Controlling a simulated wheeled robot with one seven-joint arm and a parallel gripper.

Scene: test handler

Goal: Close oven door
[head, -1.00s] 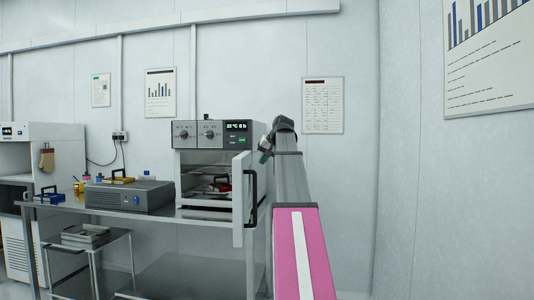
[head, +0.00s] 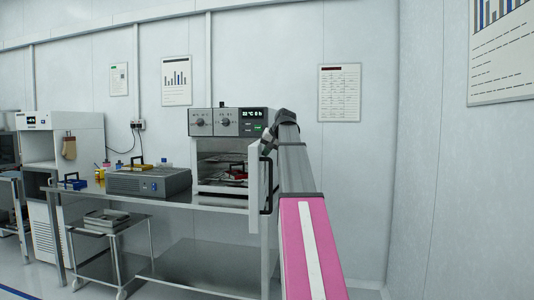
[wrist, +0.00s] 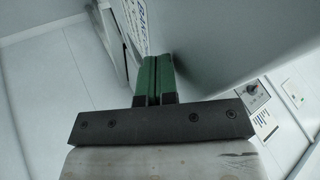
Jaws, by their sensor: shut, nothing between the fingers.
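The oven (head: 200,123) stands on the steel table, with knobs and a lit display above its chamber. Its white door (head: 254,190) is open, jutting toward me from the right side and seen nearly edge-on. A black bar handle (head: 266,186) is on its right-hand face. My gripper (head: 267,142) is at the far end of my arm, by the upper right of the oven near the door's top. In the wrist view its green fingers (wrist: 158,78) are together and empty. A pale surface fills the view right of them; whether they touch it is unclear.
Red and dark items (head: 236,174) lie in the oven chamber. A grey box (head: 148,182) sits left of the oven on the table (head: 215,200). A cart (head: 110,222) stands below left.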

